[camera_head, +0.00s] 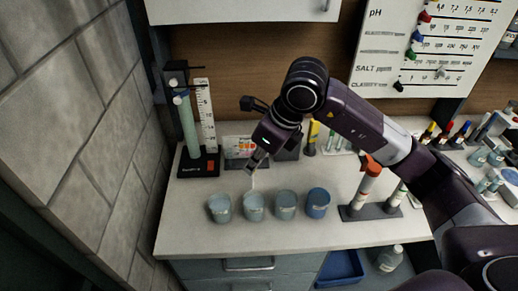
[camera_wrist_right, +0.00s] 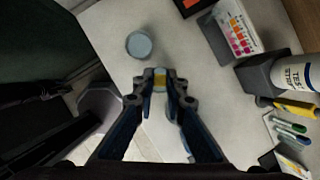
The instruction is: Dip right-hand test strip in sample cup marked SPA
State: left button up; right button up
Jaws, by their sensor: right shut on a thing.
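My right gripper (camera_head: 257,161) reaches down from the right over the row of cups. It is shut on a thin pale test strip (camera_head: 253,181), which hangs downward above the second cup from the left (camera_head: 254,208). In the right wrist view the fingertips (camera_wrist_right: 160,78) pinch the strip, with a yellowish patch (camera_wrist_right: 160,85) between them. Several cups stand in a row: a leftmost pale one (camera_head: 220,209), a third (camera_head: 286,206) and a bluer right one (camera_head: 318,205). Their markings are too small to read. One cup (camera_wrist_right: 139,45) shows in the wrist view. My left gripper is out of view.
A stand with a tube and scale (camera_head: 198,165) is at the counter's left back. A colour chart (camera_wrist_right: 240,30) and a test strip bottle (camera_wrist_right: 296,73) stand behind the cups. The front counter edge is clear.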

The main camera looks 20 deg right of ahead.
jog(key=shift+f, duration=0.1)
notch_tip(320, 180, down, 4)
jog(key=shift+d+f+b, duration=0.1)
jog(key=shift+d+b, duration=0.05)
jog(key=shift+b, duration=0.85)
pick_arm(q)
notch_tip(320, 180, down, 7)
jog(key=b, duration=0.5)
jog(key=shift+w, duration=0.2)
pick_arm(e)
notch_tip(320, 180, down, 5)
jog(key=shift+w+d+f, duration=0.1)
jog(key=shift+f, duration=0.1)
jog(key=shift+f+b, duration=1.15)
jog(key=shift+b, duration=0.2)
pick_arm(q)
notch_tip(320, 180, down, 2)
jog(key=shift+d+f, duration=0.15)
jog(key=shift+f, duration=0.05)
